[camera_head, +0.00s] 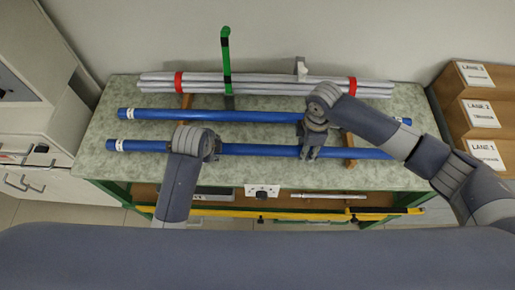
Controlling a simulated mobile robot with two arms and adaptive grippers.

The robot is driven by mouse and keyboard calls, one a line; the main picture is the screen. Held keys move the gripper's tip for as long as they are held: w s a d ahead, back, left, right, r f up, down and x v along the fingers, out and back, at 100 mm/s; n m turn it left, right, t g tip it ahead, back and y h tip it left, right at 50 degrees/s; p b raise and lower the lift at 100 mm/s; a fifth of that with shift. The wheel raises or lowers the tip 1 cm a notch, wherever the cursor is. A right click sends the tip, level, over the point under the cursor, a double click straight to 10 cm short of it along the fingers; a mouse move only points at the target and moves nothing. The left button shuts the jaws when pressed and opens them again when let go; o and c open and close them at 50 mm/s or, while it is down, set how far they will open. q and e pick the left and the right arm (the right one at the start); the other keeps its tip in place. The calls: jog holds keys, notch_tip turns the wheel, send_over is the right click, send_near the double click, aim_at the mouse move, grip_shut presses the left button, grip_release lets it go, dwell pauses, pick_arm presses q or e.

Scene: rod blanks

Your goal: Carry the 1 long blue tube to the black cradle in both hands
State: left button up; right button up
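Two long blue tubes lie left to right across the speckled table: a rear blue tube (260,116) and a front blue tube (262,150), each with white bands near the left end. My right gripper (309,153) points down at the front tube, right of its middle; its fingers are small and I cannot tell if they grip. My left gripper (213,156) is at the same tube, left of the middle, mostly hidden by its own wrist. No black cradle can be made out.
A bundle of grey tubes (270,84) with red bands lies at the back. A green upright post (226,60) stands by it. Wooden supports (350,143) lie under the tubes. Brown lane boxes (468,100) stand right; a yellow bar (270,213) runs along the front below the tabletop (105,160).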

pick_arm(q)
grip_shut()
pick_arm(e)
grip_shut()
pick_arm(q)
jog(key=shift+r, duration=0.1)
pick_arm(e)
jog(key=shift+r, duration=0.1)
